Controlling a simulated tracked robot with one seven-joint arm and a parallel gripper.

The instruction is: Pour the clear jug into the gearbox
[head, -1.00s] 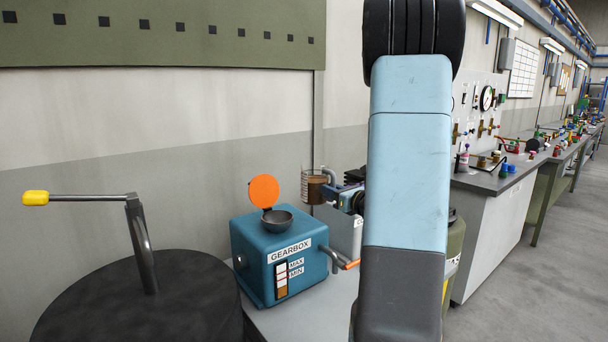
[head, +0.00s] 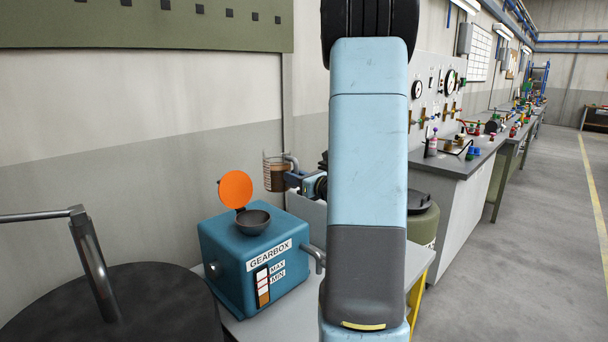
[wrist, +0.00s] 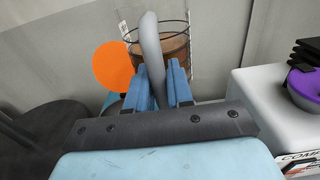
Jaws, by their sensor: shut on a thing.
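The clear jug (head: 274,176) holds brown liquid and is upright, raised just behind and right of the gearbox's open orange lid (head: 236,190). My gripper (head: 297,178) is shut on the jug's grey handle; the wrist view shows the jaws (wrist: 165,84) around that handle and the jug (wrist: 175,46) beyond it. The teal gearbox (head: 222,258) sits on a bench with a dark filling cup (head: 253,221) on top. Its sight gauge (head: 263,287) shows brown low down, near or below MIN. The orange lid also shows left of the jug in the wrist view (wrist: 112,65).
A dark drum with a metal crank (head: 92,260) stands left of the gearbox. A grey crank (head: 317,256) sticks out at the gearbox's right. A green drum (head: 424,228) stands behind my arm. The wrist view shows a purple-topped item (wrist: 304,86) on a white box at right.

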